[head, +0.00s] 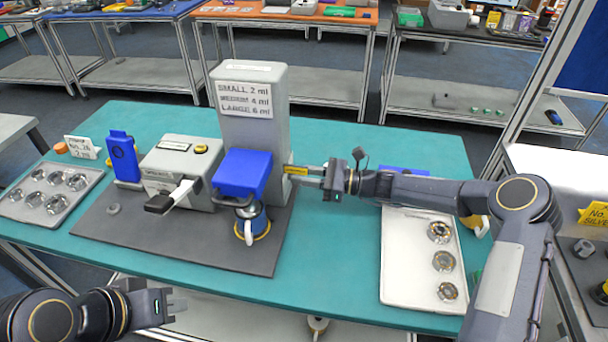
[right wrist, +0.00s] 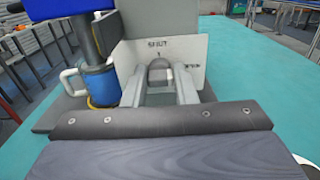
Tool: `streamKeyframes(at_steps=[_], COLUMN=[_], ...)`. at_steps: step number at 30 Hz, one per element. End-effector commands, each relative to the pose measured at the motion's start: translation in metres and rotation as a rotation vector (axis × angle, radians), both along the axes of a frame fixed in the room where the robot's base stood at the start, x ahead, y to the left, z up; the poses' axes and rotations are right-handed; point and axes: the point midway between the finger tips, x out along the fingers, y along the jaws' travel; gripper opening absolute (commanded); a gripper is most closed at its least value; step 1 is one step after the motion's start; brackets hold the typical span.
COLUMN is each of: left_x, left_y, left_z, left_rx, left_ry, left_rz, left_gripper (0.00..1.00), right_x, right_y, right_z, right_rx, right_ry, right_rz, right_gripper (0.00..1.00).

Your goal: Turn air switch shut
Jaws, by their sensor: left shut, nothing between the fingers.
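The air switch (right wrist: 158,72) shows in the right wrist view as a small grey rounded lever in front of a pale plate (right wrist: 190,55) marked SHUT at the top. The plate is on the right side of the tall grey machine (head: 252,125). My right gripper (head: 305,174) reaches that side from the right, its two fingers (right wrist: 159,90) on either side of the lever. I cannot tell whether they press on it. In the head view the switch is hidden by the fingers. My left gripper (head: 168,306) is shut and empty at the lower left, off the table's front edge.
A blue mug (head: 252,222) stands under the machine's blue head (head: 243,172). A grey box with a black-tipped handle (head: 178,165) and a blue stand (head: 123,157) are to the left. A metal-part tray (head: 50,190) is far left; a white tray (head: 405,265) is right.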

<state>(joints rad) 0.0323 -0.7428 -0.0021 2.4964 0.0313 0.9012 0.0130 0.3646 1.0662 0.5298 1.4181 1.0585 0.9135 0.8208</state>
Motion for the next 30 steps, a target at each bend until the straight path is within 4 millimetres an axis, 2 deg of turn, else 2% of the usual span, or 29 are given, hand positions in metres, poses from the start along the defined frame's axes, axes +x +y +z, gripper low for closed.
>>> streamKeyframes(at_steps=[1,3,8,14,20,30], left_x=[0.000,0.000,0.000,0.000,0.000,0.000], left_y=[0.000,0.000,0.000,0.000,0.000,0.000], left_z=[0.000,0.000,-0.002,-0.013,-0.037,-0.090], left_rx=[0.000,0.000,0.000,0.000,0.000,0.000], left_ry=[0.000,0.000,0.000,0.000,0.000,0.000], left_rz=[0.000,0.000,0.000,0.000,0.000,0.000], left_gripper=[0.00,0.00,0.00,0.00,0.00,0.00], right_x=[0.000,0.000,0.000,0.000,-0.001,-0.002], right_y=[0.000,0.000,0.000,-0.001,0.000,0.000], right_z=[0.000,0.000,-0.001,-0.003,-0.006,-0.008], right_rx=[0.000,0.000,-0.001,-0.013,-0.037,-0.099], right_ry=[0.000,0.000,-0.007,-0.060,-0.184,-0.493], right_rz=[0.000,-0.001,-0.001,-0.002,-0.001,-0.001], right_gripper=[0.12,0.03,0.03,0.03,0.03,0.03])
